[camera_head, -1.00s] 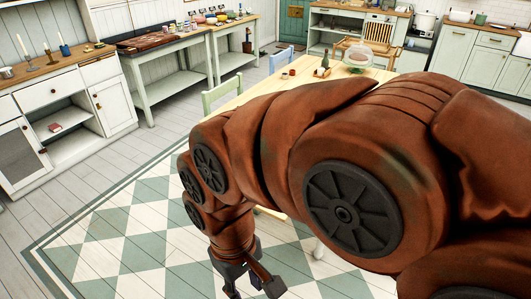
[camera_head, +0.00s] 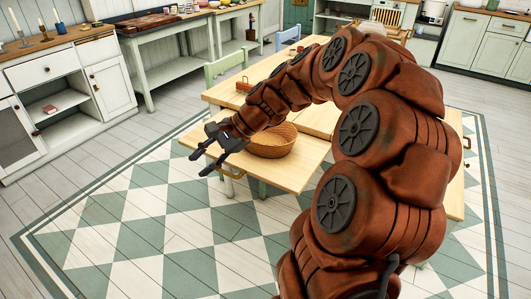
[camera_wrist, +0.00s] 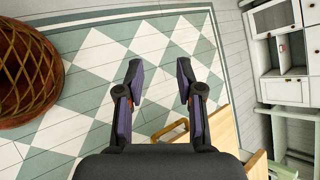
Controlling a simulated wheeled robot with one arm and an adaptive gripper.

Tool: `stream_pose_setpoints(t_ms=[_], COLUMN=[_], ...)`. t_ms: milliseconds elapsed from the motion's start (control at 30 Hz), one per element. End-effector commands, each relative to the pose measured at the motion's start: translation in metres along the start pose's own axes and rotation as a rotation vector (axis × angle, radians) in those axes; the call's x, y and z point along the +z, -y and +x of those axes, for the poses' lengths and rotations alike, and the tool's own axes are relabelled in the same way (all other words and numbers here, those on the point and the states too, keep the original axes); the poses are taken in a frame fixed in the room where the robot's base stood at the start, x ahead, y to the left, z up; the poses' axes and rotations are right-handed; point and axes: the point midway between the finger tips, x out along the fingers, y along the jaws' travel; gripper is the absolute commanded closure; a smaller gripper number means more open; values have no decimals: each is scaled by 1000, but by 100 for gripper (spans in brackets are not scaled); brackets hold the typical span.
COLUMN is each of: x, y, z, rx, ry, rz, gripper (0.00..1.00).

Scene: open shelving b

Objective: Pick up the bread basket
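A round woven wicker basket (camera_head: 272,141) stands on the pale wooden table (camera_head: 295,178), near its front edge. My arm partly covers its far left side in the head view. My gripper (camera_head: 199,164) is open and empty. It is left of the basket, apart from it, with its fingers pointing left and away from it. In the wrist view the two fingers (camera_wrist: 159,67) are spread over the checkered floor.
A red-brown object (camera_head: 243,84) sits on the table's far left part. A green chair (camera_head: 226,68) stands behind the table and a white cabinet (camera_head: 60,95) is at the left. The checkered floor (camera_head: 170,225) in front of the table is clear.

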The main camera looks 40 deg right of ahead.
Motion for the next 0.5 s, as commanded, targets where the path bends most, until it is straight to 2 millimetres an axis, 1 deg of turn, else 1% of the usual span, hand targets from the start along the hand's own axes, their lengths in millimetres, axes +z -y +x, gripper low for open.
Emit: stream_pose_setpoints(t_ms=[33,67,100,167,200,267,300,400,500], x=[-39,-56,-80,-118,-142,-178,-201,-244,-273], y=[0,4,8,10,10,7,4,-7,-16], z=[2,-3,-10,-22,-32,-46,-56,-78,-94], rx=[-69,-111,-169,-254,-309,-388,-439,-539,-607], ry=[3,5,6,9,13,15,18,23,29], rz=[94,148,217,323,390,486,543,659,735], gripper=[63,63,63,63,63,63,63,63,63])
